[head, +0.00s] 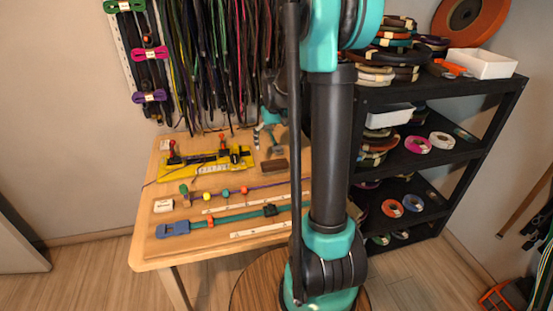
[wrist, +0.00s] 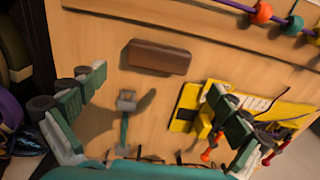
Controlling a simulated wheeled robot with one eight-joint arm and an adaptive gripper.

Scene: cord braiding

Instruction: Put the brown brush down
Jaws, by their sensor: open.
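The brown brush (wrist: 158,57), a plain brown block in this view, lies flat on the wooden table in the wrist view, at the upper middle. In the head view the brush (head: 274,166) is on the table's right part, beside the yellow jig. My gripper (wrist: 155,88) is open, with its fingers wide apart and nothing between them. The brush is apart from both fingers, just past the fingertips. In the head view my arm partly hides the gripper.
A small hammer-like tool (wrist: 125,122) with a teal handle lies near the brush. A yellow jig (head: 207,166) with red-tipped clamps stands left of it. Beaded cords (head: 222,194) and white rulers lie nearer the front. A black shelf (head: 440,158) stands to the right.

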